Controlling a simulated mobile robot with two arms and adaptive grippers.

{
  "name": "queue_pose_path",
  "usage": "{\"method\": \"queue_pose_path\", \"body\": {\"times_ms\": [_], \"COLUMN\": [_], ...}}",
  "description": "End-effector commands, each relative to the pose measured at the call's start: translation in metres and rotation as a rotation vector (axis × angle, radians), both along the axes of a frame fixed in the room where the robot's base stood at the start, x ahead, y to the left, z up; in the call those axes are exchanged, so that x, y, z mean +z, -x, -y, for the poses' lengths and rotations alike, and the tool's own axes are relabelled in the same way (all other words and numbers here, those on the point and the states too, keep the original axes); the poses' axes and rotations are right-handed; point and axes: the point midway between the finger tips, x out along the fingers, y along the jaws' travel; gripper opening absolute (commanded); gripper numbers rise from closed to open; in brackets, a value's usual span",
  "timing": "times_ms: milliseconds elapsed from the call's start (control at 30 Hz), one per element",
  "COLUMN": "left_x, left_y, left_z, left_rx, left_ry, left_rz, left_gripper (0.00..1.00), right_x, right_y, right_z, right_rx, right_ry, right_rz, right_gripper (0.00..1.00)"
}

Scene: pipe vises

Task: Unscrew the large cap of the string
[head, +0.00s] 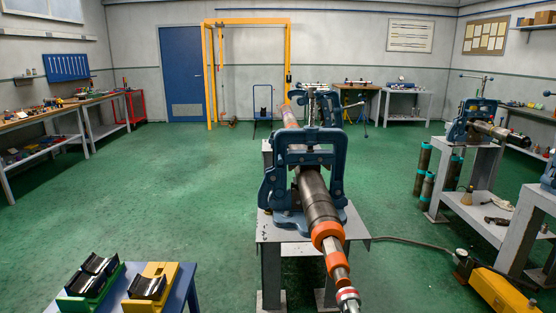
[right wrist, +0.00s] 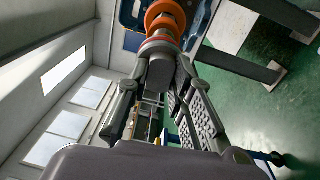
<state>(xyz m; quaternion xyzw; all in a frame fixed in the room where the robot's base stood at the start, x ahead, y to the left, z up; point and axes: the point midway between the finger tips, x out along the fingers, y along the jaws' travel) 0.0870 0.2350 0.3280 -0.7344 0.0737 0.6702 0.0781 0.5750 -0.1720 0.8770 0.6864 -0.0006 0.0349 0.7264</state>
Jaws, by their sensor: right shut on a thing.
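The string (head: 316,195) is a long dark pipe clamped in a blue vise (head: 305,160) on a grey stand. Its near end carries orange collars (head: 327,232) and a red-and-white ring (head: 347,294) at the bottom edge of the head view. In the right wrist view the orange collar (right wrist: 165,18) and a grey end piece (right wrist: 160,72), seemingly the large cap, show at the top. My right gripper (right wrist: 156,78) has its fingers on either side of this grey end piece and is shut on it. The right gripper is outside the head view. My left gripper is in neither view.
A blue table (head: 181,297) with green (head: 88,284) and yellow (head: 150,287) cradles stands at lower left. A yellow machine (head: 500,292) with a hose lies at lower right. Another vise (head: 472,120) stands on a bench at right. The green floor at left is clear.

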Motion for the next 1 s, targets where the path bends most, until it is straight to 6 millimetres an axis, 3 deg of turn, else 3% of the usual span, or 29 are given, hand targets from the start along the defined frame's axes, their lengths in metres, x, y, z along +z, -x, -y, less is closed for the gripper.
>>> {"method": "queue_pose_path", "body": {"times_ms": [500, 800, 1000], "left_x": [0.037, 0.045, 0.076], "left_y": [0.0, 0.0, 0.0], "left_z": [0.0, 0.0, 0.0], "left_rx": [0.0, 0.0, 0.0], "left_ry": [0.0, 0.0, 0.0], "left_rz": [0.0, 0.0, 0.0], "left_gripper": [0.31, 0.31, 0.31], "right_x": [0.041, 0.05, 0.057], "right_y": [0.037, 0.047, 0.047], "right_z": [0.001, 0.002, 0.001], "right_rx": [-0.001, 0.0, 0.002], "right_ry": [-0.001, 0.0, 0.002], "right_rz": [0.0, -0.002, -0.051], "right_gripper": [0.0, 0.0, 0.0]}}
